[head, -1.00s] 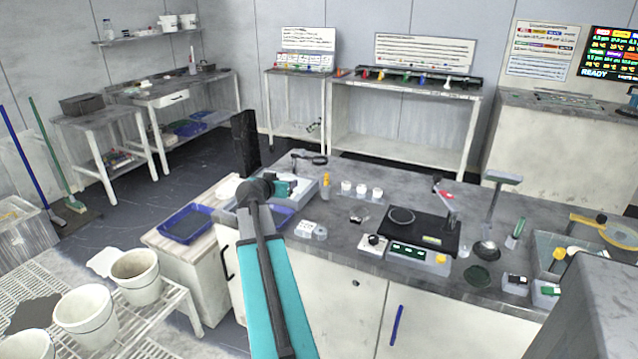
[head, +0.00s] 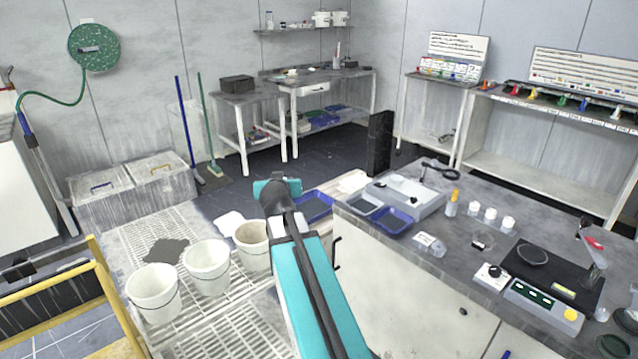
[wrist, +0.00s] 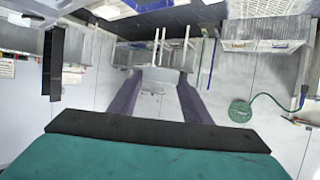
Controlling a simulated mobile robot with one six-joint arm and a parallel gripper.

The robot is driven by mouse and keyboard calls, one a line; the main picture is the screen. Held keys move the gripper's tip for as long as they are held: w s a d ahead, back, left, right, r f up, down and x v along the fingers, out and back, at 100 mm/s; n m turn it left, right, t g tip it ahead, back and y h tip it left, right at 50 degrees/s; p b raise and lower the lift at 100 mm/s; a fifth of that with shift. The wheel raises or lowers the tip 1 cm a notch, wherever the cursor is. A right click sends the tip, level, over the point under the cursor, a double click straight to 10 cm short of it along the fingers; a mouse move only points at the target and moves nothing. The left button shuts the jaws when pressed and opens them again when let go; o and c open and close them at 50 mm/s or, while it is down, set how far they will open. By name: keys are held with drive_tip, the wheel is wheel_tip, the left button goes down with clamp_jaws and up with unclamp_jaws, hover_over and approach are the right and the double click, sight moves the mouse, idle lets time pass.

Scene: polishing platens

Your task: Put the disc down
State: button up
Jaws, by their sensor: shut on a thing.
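My gripper (wrist: 159,82) shows in the wrist view as two dark purple fingers reaching away from the black-edged teal wrist. A flat pale grey piece (wrist: 158,79) lies between the fingertips, and the fingers are shut on it. I take it to be the disc, though it blends with the pale background. In the head view my teal and dark arm reaches forward between the slatted rack (head: 215,325) and the grey bench (head: 440,290). The fingers and the held disc are hidden there behind my wrist.
Several white buckets (head: 205,267) stand on the rack. Blue trays (head: 395,222), a pale grey unit (head: 412,192), small white pots (head: 490,218) and a black platen unit (head: 550,275) occupy the bench. A black upright panel (head: 380,143) stands behind it. Dark floor lies beyond.

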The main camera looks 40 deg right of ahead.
drive_tip(key=w+a+r+n+y, duration=0.1)
drive_tip(key=a+n+y, duration=0.1)
drive_tip(key=a, duration=0.8)
drive_tip(key=w+a+r+n+t+y, duration=0.1)
drive_tip(key=a+r+n+y, duration=0.1)
drive_tip(key=a, duration=0.9)
drive_tip(key=w+a+r+n+t+y, duration=0.1)
drive_tip(key=a+r+n+y, duration=0.1)
drive_tip(key=a, duration=0.8)
drive_tip(key=shift+w+a+n+y, duration=0.2)
drive_tip(key=shift+w+n+y, duration=0.15)
drive_tip(key=shift+y, duration=0.35)
drive_tip(key=shift+a, duration=0.15)
